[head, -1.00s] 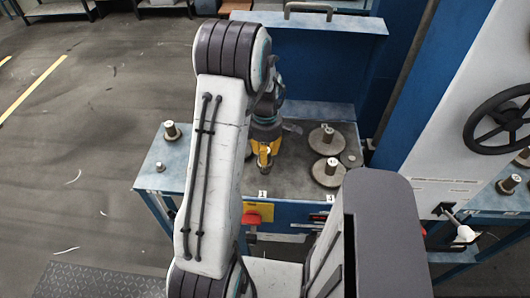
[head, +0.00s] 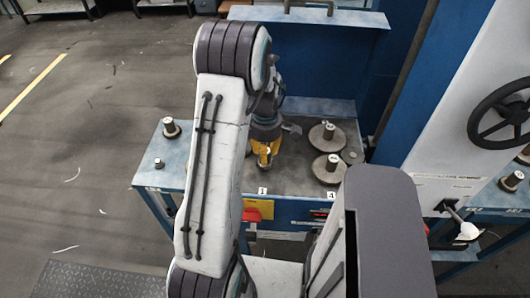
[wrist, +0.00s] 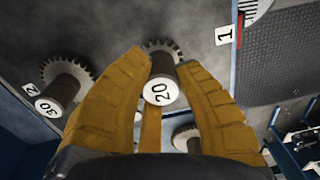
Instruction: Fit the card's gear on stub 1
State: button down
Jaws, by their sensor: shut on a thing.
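My gripper (head: 265,158) is low over the grey top of the loom's bench, behind the white tag 1 (head: 262,191). In the wrist view, my yellow fingers (wrist: 163,88) are shut on the hub of a toothed gear marked 20 (wrist: 162,50). Whether this gear touches the bench cannot be told. Tag 1 also shows in the wrist view (wrist: 224,33), to the right of the gear. Stub 1 cannot be made out, and no card shows. A gear marked 30 (wrist: 62,80) stands left, beside tag 2 (wrist: 30,89).
Two large gears with posts, a rear one (head: 327,134) and a front one (head: 327,169), sit to the right of my gripper. Another hub (wrist: 187,138) shows below my fingers. A stub (head: 158,163) stands on the left side table (head: 150,180). A handwheel (head: 500,115) is at right.

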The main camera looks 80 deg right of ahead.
jog(key=shift+f+b, duration=0.25)
jog(key=shift+b, duration=0.05)
jog(key=shift+f+b, duration=0.3)
jog(key=shift+f, duration=0.05)
jog(key=shift+f, duration=0.1)
jog(key=c, duration=0.9)
grip_release()
jog(key=shift+c, duration=0.2)
notch_tip(320, 180, up, 12)
jog(key=shift+d+r, duration=0.1)
jog(key=shift+d, duration=0.05)
